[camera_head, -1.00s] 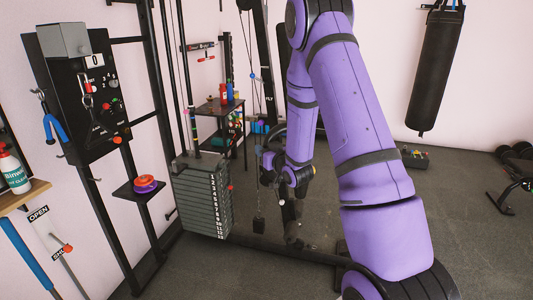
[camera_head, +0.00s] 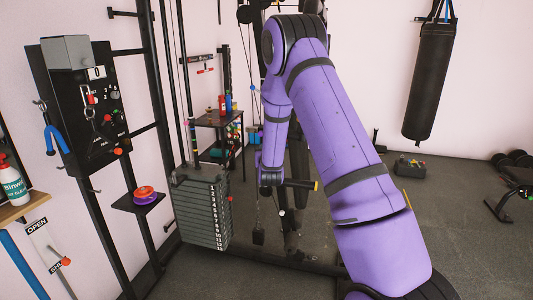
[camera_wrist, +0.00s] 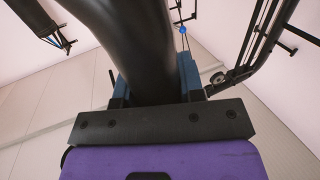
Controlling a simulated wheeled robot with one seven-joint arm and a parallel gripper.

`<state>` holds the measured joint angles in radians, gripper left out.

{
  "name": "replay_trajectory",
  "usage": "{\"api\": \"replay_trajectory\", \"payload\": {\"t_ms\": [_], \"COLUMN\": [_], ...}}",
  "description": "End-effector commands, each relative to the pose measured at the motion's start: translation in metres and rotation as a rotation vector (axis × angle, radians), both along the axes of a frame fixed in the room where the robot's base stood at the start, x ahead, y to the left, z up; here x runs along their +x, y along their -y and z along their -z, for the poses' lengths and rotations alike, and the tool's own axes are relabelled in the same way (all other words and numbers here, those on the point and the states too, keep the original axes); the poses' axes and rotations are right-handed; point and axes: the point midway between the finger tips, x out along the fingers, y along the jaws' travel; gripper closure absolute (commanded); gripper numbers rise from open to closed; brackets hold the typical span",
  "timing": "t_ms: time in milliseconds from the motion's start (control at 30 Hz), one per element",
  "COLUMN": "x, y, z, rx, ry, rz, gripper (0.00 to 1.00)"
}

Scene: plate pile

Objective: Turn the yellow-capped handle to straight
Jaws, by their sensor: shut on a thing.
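The handle (camera_head: 300,185) is a short dark bar with a yellow cap at its right end. In the head view it points roughly sideways to the right from my gripper (camera_head: 272,184), in front of the cable machine. My gripper is small there and its fingers are hard to make out. In the wrist view a thick black bar (camera_wrist: 130,35) runs between the two blue fingers of my gripper (camera_wrist: 155,80), which is shut on it. The yellow cap does not show in the wrist view.
A numbered weight stack (camera_head: 203,210) stands left of my gripper. A black control board (camera_head: 85,105) and a small shelf (camera_head: 135,203) with an orange and purple object are farther left. A punching bag (camera_head: 428,85) hangs at the right. Open floor (camera_head: 450,240) lies at the right.

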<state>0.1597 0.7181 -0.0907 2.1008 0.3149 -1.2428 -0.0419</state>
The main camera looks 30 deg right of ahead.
Motion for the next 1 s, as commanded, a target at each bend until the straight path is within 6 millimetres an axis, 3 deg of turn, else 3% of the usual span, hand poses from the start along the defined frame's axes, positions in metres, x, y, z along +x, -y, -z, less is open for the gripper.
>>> {"api": "replay_trajectory", "payload": {"t_ms": [500, 533, 633, 1000], "x": [0.0006, 0.0006, 0.0007, -0.0037], "y": [0.0053, 0.0053, 0.0049, 0.0005], "z": [-0.0002, -0.0002, -0.0002, -0.0003], "rx": [-0.001, -0.001, -0.001, 0.0], "ry": [0.0, 0.0, 0.001, 0.0], "rz": [0.004, 0.004, 0.003, 0.001], "gripper": [1.0, 0.6, 0.39, 0.39]}}
